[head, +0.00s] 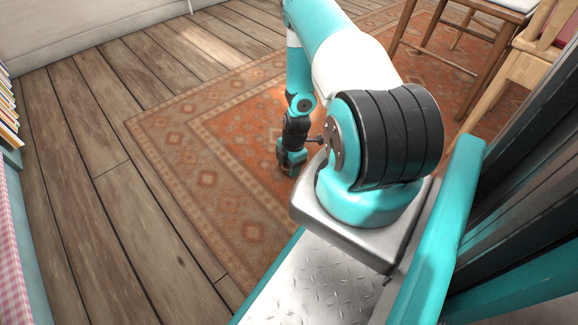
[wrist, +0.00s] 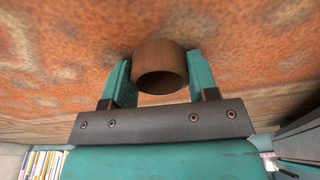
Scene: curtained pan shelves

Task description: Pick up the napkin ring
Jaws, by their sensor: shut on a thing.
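The napkin ring (wrist: 160,52) is a short brown tube with an open round end, seen in the wrist view at the upper middle, close to the patterned rug. My gripper (wrist: 158,78) has its two teal fingers on either side of the ring and is shut on it. In the head view my gripper (head: 291,162) points down low over the rug beside my base. The ring cannot be made out there. Whether the ring touches the rug or hangs just off it, I cannot tell.
The orange-red patterned rug (head: 180,120) lies on a plank floor (head: 110,215). Wooden chairs (head: 470,45) stand at the upper right. A shelf with books (head: 8,110) and a pink checked curtain (head: 10,250) are at the left edge. The floor between is clear.

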